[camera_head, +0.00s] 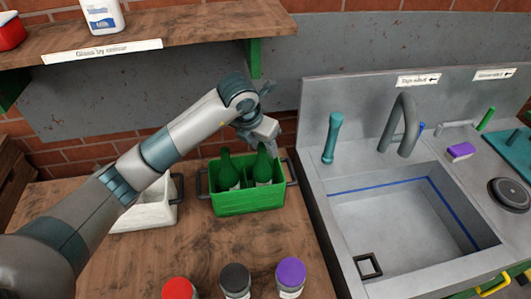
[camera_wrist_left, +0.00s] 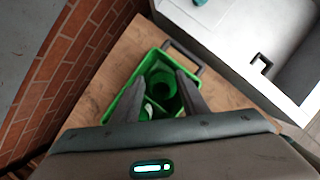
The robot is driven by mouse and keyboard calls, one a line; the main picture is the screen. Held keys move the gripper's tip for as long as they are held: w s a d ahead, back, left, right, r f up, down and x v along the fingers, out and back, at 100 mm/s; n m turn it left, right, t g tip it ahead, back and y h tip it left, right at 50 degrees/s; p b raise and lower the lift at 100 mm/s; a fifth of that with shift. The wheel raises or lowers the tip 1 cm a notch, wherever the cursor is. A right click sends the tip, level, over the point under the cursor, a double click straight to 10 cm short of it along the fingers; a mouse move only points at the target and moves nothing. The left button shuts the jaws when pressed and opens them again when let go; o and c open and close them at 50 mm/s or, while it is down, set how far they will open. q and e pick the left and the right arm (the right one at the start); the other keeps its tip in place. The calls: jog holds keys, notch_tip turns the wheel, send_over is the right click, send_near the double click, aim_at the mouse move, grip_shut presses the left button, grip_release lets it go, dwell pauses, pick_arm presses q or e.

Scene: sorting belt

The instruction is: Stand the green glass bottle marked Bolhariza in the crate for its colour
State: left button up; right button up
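The green crate (camera_head: 247,201) stands on the wooden counter and holds two green glass bottles, both upright. The left bottle (camera_head: 228,174) has its neck clear. The right bottle (camera_head: 263,170) stands below my left gripper (camera_head: 270,144), whose fingertips are close to its neck. Their labels are too small to read, so I cannot tell which is Bolhariza. In the left wrist view, my left gripper (camera_wrist_left: 158,80) has its fingers wide apart over the green crate (camera_wrist_left: 112,106), with green glass visible between and below them. Whether a finger touches glass is unclear. My right gripper is out of view.
A white crate (camera_head: 145,217) stands left of the green one, partly behind my arm. Jars with red (camera_head: 179,289), black (camera_head: 235,278) and purple (camera_head: 290,272) lids line the front. The sink (camera_head: 400,214) is at right, a shelf (camera_head: 180,27) above.

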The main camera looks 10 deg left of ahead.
pick_arm(q)
jog(key=b+v, duration=0.2)
jog(key=v, duration=0.6)
jog(key=shift+s, duration=0.1)
dwell(0.5)
